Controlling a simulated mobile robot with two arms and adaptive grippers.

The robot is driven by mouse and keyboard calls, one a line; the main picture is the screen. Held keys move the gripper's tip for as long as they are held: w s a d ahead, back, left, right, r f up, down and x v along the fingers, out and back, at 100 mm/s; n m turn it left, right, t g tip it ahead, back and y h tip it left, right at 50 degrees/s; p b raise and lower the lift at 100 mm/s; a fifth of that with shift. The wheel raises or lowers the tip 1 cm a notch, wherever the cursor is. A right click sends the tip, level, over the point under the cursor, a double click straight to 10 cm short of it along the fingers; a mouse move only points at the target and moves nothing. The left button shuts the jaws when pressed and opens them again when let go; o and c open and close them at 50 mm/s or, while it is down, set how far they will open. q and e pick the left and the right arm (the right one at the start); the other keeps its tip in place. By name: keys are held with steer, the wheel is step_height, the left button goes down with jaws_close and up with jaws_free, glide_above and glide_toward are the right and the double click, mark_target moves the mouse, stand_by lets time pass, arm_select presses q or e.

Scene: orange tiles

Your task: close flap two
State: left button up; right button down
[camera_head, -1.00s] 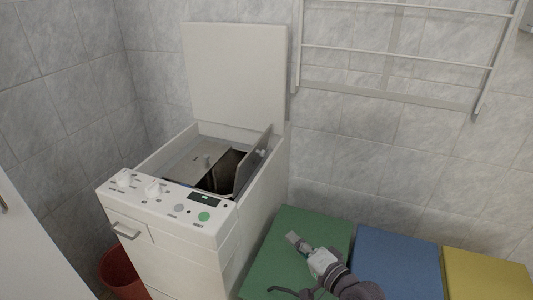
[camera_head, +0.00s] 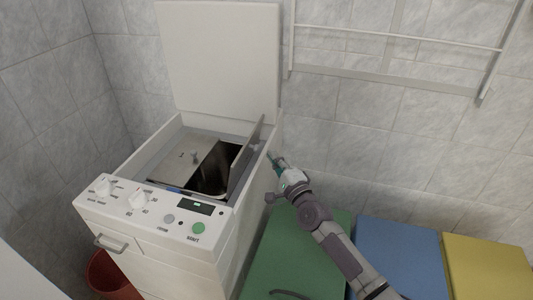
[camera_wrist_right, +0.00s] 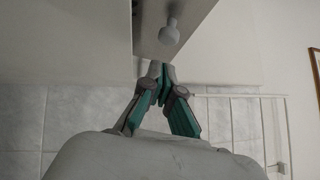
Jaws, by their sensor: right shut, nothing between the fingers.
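A white top-loading washing machine (camera_head: 150,241) stands with its lid (camera_head: 220,60) raised against the wall. Inside, one grey metal flap (camera_head: 180,160) with a small knob lies flat on the left. The other flap (camera_head: 245,162) stands up, tilted open, along the right side of the dark drum opening (camera_head: 212,170). In the right wrist view a flap (camera_wrist_right: 185,14) with a round knob (camera_wrist_right: 170,33) hangs just above the fingers. My right gripper (camera_head: 271,157) is shut and empty, close to the right of the standing flap; its fingertips (camera_wrist_right: 160,70) meet. My left gripper is out of view.
Green (camera_head: 290,255), blue (camera_head: 398,258) and yellow (camera_head: 487,268) box tops stand to the right of the machine. A white drying rack (camera_head: 395,40) is on the back wall. A red bin (camera_head: 108,275) stands at lower left.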

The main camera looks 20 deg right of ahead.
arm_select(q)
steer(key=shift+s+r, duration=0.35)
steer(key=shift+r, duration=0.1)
arm_select(e)
steer(key=shift+w+a+r, duration=0.2)
steer(key=shift+w+a, duration=0.15)
steer(key=shift+a, duration=0.15)
steer(key=shift+w+a+r, duration=0.2)
steer(key=shift+w+a, duration=0.1)
steer(key=shift+a, duration=0.2)
